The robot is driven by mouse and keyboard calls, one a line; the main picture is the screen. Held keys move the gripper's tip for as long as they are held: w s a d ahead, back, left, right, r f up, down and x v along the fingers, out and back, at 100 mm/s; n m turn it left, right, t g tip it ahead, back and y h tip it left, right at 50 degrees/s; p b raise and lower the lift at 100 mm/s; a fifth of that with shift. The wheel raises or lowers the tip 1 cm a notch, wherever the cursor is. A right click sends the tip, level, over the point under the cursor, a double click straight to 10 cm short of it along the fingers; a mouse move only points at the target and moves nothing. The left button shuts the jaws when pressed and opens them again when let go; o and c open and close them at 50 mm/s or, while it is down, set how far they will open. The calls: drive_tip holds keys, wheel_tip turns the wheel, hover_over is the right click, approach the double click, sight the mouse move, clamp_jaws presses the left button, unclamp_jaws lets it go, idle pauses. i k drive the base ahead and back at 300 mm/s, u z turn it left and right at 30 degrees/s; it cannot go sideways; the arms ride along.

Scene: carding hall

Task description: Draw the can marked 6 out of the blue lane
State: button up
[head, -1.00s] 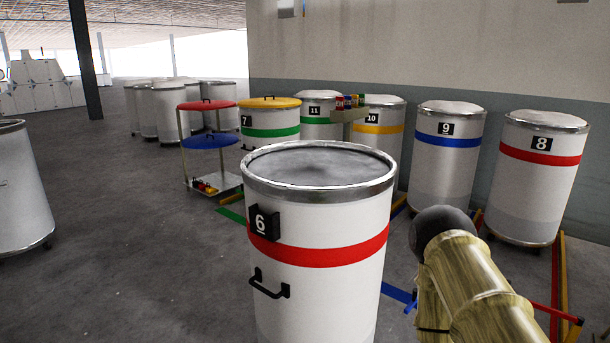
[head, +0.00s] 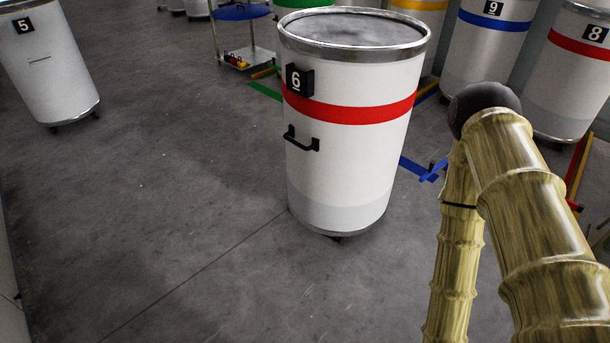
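The can marked 6 (head: 345,165) stands upright in the middle of the head view. It is white with a red band, a metal rim, a grey top surface and a black number plate (head: 298,80). A black handle (head: 301,140) sticks out from its side below the band. The can stands on the floor left of the blue lane marking (head: 424,170), whose visible part is beside and behind it; part may be hidden. My arm shows at the right, apart from the can. My gripper is not in view.
Can 5 (head: 50,65) stands at the upper left. Can 9 (head: 487,50) and can 8 (head: 570,75) stand behind on the right, near red and yellow floor rails (head: 580,165). A trolley (head: 246,55) is at the back. The floor at left and front is clear.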

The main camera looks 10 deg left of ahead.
sight(347, 109)
drive_tip(key=z, duration=0.8)
drive_tip(key=i, duration=0.7)
drive_tip(key=u, duration=1.85)
